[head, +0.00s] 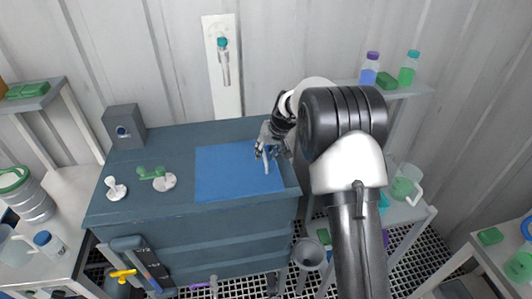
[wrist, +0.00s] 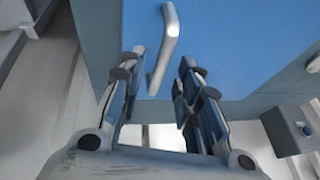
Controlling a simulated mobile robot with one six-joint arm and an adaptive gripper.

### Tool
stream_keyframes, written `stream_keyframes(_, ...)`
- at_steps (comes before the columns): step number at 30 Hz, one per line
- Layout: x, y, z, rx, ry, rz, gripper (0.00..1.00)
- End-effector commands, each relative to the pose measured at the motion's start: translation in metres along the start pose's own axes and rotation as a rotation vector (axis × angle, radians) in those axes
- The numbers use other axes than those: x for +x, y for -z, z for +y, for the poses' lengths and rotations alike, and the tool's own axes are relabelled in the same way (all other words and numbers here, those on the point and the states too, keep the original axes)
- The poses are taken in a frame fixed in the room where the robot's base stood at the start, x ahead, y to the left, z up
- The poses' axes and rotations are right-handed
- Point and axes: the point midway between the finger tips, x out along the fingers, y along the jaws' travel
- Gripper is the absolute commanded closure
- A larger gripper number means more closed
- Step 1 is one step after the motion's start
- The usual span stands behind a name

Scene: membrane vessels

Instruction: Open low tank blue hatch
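The blue hatch (head: 222,178) lies flat and closed in the top of the dark blue-grey low tank (head: 128,208). Its pale bar handle (head: 267,163) is near the hatch's right edge. My gripper (head: 265,151) is over that handle. In the wrist view, the blue hatch (wrist: 225,45) fills the upper middle and the handle (wrist: 171,37) runs down between my fingers. My gripper (wrist: 161,62) is open, with a visible gap on both sides of the handle. Whether the fingertips reach below the bar cannot be told.
A grey box (head: 124,128) stands at the tank's back left; it also shows in the wrist view (wrist: 291,130). White and green valves (head: 158,178) sit left of the hatch. A shelf (head: 408,90) with bottles is at the right. The tank top between box and hatch is clear.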

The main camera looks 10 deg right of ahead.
Motion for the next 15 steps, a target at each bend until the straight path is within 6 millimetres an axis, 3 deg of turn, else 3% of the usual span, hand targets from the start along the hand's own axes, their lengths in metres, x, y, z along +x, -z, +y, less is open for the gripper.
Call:
stream_keyframes(8,0.0017,-0.0001,0.0,0.0,0.0,0.0,0.69)
stream_keyframes(15,0.0016,-0.0003,0.0001,0.0,0.0,-0.001,0.84)
